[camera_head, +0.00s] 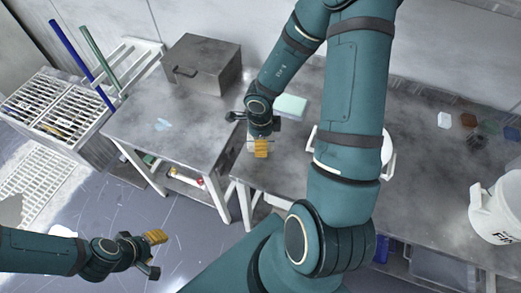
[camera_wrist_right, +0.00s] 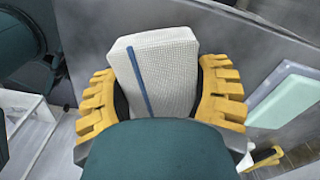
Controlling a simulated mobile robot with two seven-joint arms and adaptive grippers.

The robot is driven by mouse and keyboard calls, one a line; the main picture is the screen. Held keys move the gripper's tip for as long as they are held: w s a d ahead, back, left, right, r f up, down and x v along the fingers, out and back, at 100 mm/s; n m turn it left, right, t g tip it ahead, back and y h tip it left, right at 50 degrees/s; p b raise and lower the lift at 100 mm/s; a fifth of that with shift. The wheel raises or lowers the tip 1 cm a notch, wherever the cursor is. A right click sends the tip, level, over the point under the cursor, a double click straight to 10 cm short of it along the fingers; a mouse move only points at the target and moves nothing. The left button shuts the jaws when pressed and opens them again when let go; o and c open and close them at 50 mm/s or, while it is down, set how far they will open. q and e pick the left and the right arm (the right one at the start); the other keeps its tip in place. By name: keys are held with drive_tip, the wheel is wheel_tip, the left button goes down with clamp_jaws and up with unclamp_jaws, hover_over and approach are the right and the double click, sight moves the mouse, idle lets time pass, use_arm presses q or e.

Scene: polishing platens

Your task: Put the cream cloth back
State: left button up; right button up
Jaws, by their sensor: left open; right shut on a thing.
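The cream cloth (camera_wrist_right: 172,70) looks like a thick folded block with a woven surface and a dark blue stripe. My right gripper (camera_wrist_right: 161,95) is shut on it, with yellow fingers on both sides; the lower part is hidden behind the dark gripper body. In the head view my right gripper (camera_head: 261,148) is over the left end of the long table, by its front edge; I cannot make out the cloth there. My left gripper (camera_head: 155,243) is open and empty, low at the left, over the floor in front of the tables.
A mint green pad (camera_head: 290,106) lies behind my right gripper. A metal box (camera_head: 203,65) stands on the left table (camera_head: 150,127). A white bucket (camera_head: 497,208) and small coloured pieces (camera_head: 468,120) are at the right. My right arm hides the middle of the long table.

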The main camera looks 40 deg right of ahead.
wheel_tip(320, 180, down, 4)
drive_tip(key=shift+r+b, duration=0.15)
drive_tip(key=shift+b, duration=1.05)
drive_tip(key=shift+r, duration=0.1)
drive_tip(key=o, duration=1.3)
